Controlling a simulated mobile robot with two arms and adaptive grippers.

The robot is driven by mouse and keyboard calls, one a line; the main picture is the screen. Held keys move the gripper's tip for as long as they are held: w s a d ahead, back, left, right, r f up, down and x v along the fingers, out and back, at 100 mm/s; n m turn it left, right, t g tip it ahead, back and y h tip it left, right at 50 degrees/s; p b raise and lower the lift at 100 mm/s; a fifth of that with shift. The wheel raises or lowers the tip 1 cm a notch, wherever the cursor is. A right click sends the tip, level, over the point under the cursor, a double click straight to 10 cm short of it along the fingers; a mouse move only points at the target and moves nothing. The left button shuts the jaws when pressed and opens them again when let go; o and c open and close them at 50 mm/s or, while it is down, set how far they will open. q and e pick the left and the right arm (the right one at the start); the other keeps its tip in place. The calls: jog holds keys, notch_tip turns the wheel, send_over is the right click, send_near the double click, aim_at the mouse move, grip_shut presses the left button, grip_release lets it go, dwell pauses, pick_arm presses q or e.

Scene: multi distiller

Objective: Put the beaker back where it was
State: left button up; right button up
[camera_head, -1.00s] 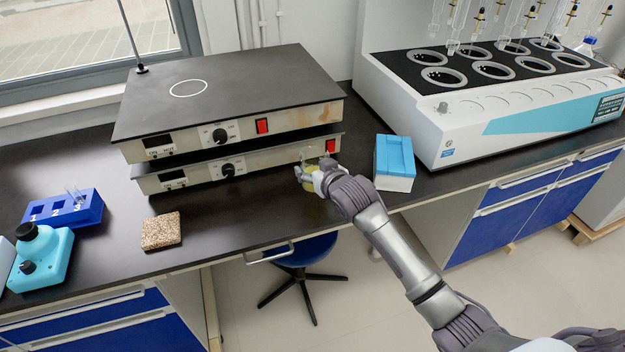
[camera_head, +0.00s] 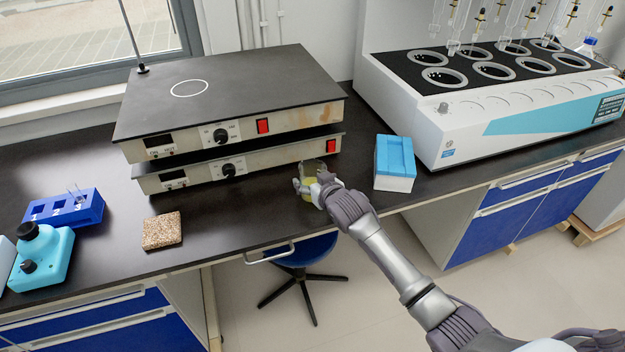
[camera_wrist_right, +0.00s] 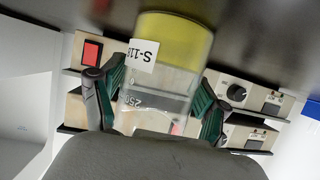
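The clear glass beaker (camera_head: 316,166) with yellow liquid is at the bench's front part, in front of the right end of the lower hot plate (camera_head: 262,164). My right gripper (camera_head: 309,188) is shut on the beaker. In the right wrist view the beaker (camera_wrist_right: 160,80) shows upside down, with a white label and yellow liquid at the top. Green-padded fingers of the right gripper (camera_wrist_right: 160,100) lie along its two sides. I cannot tell whether the beaker's base touches the bench. My left gripper is not in view.
A blue-and-white box (camera_head: 395,165) stands just right of the gripper. A cork block (camera_head: 162,231) and a blue tube rack (camera_head: 65,210) lie to the left. The large white distiller (camera_head: 450,110) is at the right. Bare black bench (camera_head: 235,212) lies between cork and beaker.

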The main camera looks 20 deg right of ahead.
jog(key=shift+o, duration=0.9)
jog(key=shift+r, duration=0.1)
jog(key=v, duration=1.2)
jog(key=s+f+g, duration=0.2)
jog(key=s+f, duration=0.3)
jog(key=f, duration=0.6)
jog(key=s+f+g, duration=0.1)
jog(key=s+f, duration=0.5)
jog(key=f, duration=0.5)
jog(key=s+f+g, duration=0.2)
jog(key=s+f, duration=0.3)
jog(key=f, duration=0.7)
jog(key=s+f+g, duration=0.2)
jog(key=s+f, duration=0.4)
jog(key=s, duration=0.5)
jog(key=s+d+f+g+h, duration=0.1)
jog(key=s+f+g, duration=0.2)
jog(key=s+f, duration=0.3)
jog(key=s+d+f+n+g, duration=0.1)
jog(key=s+f, duration=0.5)
jog(key=s, duration=1)
jog(key=shift+s+d+f+g, duration=0.25)
jog(key=shift+s+g, duration=0.15)
jog(key=shift+g, duration=0.3)
